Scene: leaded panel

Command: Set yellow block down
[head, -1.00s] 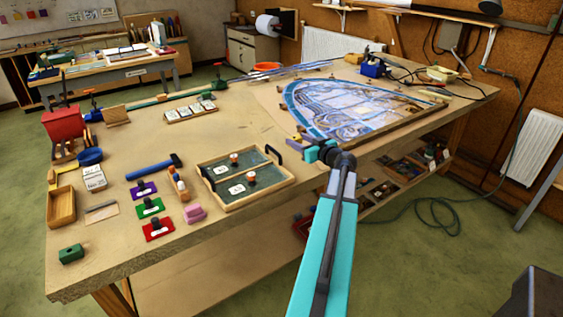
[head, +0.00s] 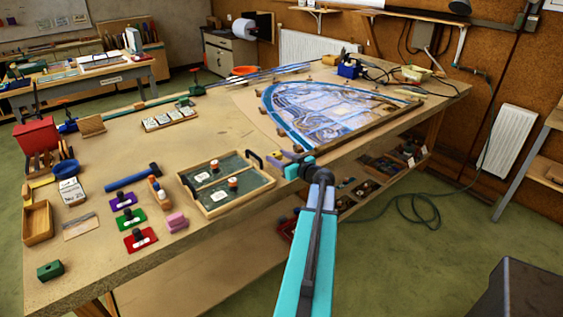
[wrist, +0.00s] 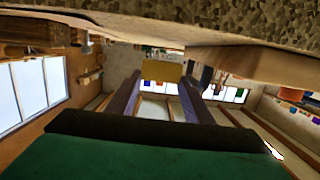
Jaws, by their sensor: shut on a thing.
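The yellow block (wrist: 162,71) shows in the wrist view between the tips of two purple-grey fingers. My gripper (wrist: 160,82) is shut on it. In the head view my gripper (head: 280,159) is at the front edge of the workbench (head: 120,262), just right of the grey-green tray (head: 238,203) and its black handle. The block is too small to make out clearly there. The wrist view has the bench surface across its top, close to the block; I cannot tell whether they touch.
The leaded panel (head: 325,115) lies behind my gripper. A wooden strip (head: 372,132) runs along the front edge to its right. Left of the tray are a pink block (head: 176,221), a blue hammer (head: 133,179) and several coloured plates. The bench between tray and panel is mostly bare.

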